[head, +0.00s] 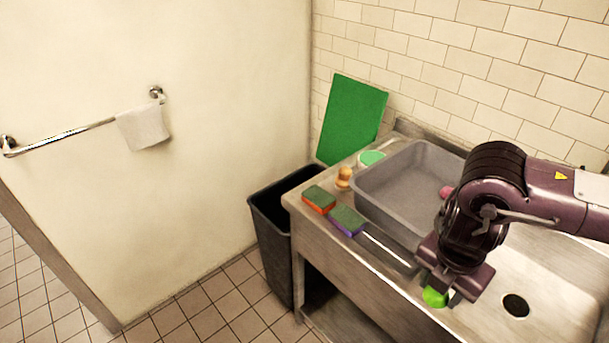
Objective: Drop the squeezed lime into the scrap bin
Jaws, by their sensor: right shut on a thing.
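The squeezed lime (434,297) is a small bright green piece between the fingers of my right gripper (446,296). My right gripper is shut on it and holds it over the front part of the steel sink counter, left of the drain hole. Part of the lime is hidden by the fingers. The scrap bin is likely the dark grey open bin (270,235) on the floor at the left end of the counter; its inside is dark and I cannot see what is in it. My left gripper is not in view.
A grey tub (385,207) stands on the counter (340,257), between gripper and wall, with a pink thing (446,192) at its right. Two sponges (319,198) (347,219), a wooden-looking brush (344,177) and a green-topped container (371,158) lie near the bin. A green board (352,119) leans on the wall.

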